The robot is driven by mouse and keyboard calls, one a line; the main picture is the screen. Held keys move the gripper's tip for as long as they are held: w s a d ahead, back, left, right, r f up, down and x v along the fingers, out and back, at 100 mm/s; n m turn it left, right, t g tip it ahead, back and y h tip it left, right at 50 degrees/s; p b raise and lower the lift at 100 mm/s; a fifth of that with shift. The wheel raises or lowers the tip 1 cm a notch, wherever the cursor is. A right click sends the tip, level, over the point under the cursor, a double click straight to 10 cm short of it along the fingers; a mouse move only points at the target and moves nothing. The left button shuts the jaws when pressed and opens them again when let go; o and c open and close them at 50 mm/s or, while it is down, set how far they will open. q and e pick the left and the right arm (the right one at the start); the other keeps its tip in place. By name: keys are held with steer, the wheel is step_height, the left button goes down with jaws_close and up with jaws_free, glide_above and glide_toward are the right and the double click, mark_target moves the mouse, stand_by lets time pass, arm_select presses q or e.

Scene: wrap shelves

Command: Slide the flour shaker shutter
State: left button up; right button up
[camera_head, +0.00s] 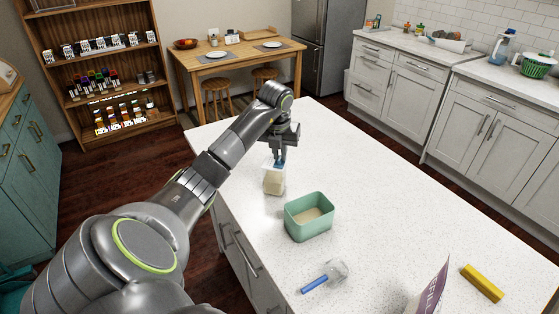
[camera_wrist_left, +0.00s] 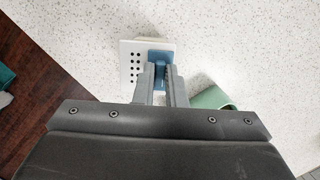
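The flour shaker (camera_head: 274,182) stands upright on the white counter; it has a clear body with pale flour in it and a white top. In the left wrist view, its white top (camera_wrist_left: 130,70) shows several holes at the left, with a blue shutter (camera_wrist_left: 158,56) at the right. My left gripper (camera_head: 279,157) points down at the top. Its fingers (camera_wrist_left: 161,75) are close together, with a narrow blue part of the shutter between them; they appear shut on it. The contact is partly hidden. My right gripper is not in view.
A green bin (camera_head: 309,224) with pale contents stands just in front of the shaker. The right and far counter (camera_head: 370,170) is clear.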

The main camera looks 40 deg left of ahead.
arm_select(q)
steer(key=shift+s+a, duration=0.45)
steer(key=shift+a, duration=0.3)
steer(key=shift+s+a, duration=0.4)
steer(key=shift+a, duration=0.35)
stand_by(0.3)
steer(key=o, duration=0.4)
steer(key=shift+o, duration=0.2)
steer(key=shift+r, duration=0.1)
step_height(320, 180, up, 7)
steer(key=p, duration=0.3)
stand_by(0.4)
stand_by(0.4)
